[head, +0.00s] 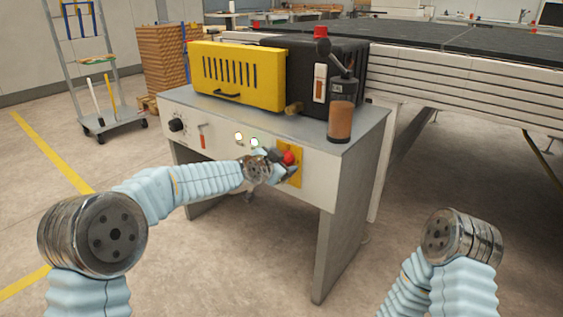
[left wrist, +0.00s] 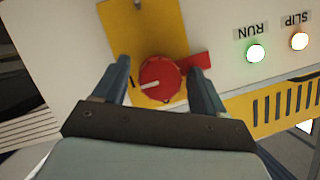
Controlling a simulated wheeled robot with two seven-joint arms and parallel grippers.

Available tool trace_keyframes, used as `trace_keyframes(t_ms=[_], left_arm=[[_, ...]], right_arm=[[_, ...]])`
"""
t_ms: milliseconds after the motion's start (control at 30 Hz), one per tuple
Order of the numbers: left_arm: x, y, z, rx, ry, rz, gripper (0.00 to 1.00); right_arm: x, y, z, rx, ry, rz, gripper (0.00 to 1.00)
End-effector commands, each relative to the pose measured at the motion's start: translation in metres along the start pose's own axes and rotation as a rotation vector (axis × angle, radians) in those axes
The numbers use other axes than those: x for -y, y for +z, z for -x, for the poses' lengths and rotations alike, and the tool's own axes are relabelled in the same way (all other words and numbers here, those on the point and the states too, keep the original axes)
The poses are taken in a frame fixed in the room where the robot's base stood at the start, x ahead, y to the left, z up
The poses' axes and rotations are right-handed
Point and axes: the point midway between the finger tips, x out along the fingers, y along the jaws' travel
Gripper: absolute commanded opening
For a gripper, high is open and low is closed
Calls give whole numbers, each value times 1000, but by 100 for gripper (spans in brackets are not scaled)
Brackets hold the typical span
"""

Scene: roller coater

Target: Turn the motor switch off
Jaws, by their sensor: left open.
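The motor switch is a round red knob (head: 289,157) on a yellow plate (head: 296,178) at the right of the machine's front panel. In the left wrist view the knob (left wrist: 160,78) has a white pointer line aimed left, at a black mark on the plate. A red patch (left wrist: 198,62) lies on its other side. My left gripper (head: 283,159) is at the knob. In the left wrist view its open fingers (left wrist: 160,70) stand on either side of the knob; I cannot tell whether they touch it. My right gripper is out of view.
The green RUN lamp (left wrist: 256,53) and the SLIP lamp (left wrist: 299,41) are lit. A black dial (head: 177,125) and a red-handled lever (head: 202,136) sit farther left on the panel. A yellow cover (head: 238,75) and a brown-filled cylinder (head: 341,115) stand on top. The floor in front is clear.

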Motion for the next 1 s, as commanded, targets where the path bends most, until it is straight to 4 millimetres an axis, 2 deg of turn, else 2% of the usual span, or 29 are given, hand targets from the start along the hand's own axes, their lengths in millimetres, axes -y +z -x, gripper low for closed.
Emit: trace_keyframes(t_ms=[267, 600, 1000], left_arm=[[0, 0, -2, 1, 1, 0, 71], [0, 0, -1, 1, 1, 0, 19], [0, 2, -2, 1, 20, 51, 17]], right_arm=[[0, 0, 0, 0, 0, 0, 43], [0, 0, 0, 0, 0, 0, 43], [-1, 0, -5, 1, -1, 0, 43]])
